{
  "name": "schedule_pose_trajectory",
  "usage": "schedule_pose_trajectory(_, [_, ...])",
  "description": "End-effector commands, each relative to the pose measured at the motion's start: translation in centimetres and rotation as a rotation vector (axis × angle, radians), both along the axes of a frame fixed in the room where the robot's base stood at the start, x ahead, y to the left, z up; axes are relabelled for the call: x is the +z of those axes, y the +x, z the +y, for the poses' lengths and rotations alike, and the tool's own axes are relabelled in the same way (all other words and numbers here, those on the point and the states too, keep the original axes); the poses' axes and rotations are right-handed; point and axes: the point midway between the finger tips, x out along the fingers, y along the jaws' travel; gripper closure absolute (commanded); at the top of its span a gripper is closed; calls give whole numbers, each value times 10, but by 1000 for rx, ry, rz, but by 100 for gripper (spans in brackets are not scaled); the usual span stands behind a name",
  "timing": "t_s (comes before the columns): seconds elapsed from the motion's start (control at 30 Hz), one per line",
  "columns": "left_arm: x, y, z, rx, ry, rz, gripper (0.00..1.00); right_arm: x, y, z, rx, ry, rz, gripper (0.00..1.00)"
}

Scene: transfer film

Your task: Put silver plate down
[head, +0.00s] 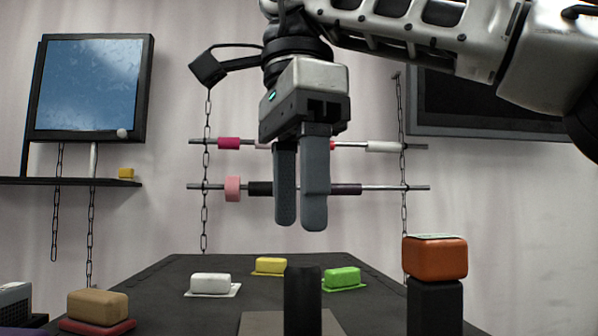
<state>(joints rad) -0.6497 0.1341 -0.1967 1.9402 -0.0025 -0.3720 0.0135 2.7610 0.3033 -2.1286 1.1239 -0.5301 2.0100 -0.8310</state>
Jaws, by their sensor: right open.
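My right gripper (300,225) hangs from the arm at the top right, fingers pointing down, high above the table. Its two grey fingers are slightly apart with nothing seen between them. A flat grey plate (256,324), possibly the silver plate, lies on the dark table (240,270) at the bottom middle. A black upright block (303,305) hides the plate's middle, and the frame's bottom edge cuts it off. The gripper is well clear of both. My left gripper is not in view.
White (210,284), yellow (270,265) and green (343,277) blocks sit on thin bases on the table. An orange block (435,260) tops a black post (435,305) at right. A tan block (97,306) is at left. Rods with rolls (345,189) hang behind.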

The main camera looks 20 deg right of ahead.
Motion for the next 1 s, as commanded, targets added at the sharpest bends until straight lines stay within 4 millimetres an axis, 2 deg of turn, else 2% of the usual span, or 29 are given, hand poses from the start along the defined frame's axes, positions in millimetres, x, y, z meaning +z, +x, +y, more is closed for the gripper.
schedule_pose_trajectory(0.4, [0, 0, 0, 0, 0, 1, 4, 19, 0, -1, -2, 3, -11, 49])
schedule_pose_trajectory(1.0, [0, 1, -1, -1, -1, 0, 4, 19, 0, -1, -2, 4, -11, 49])
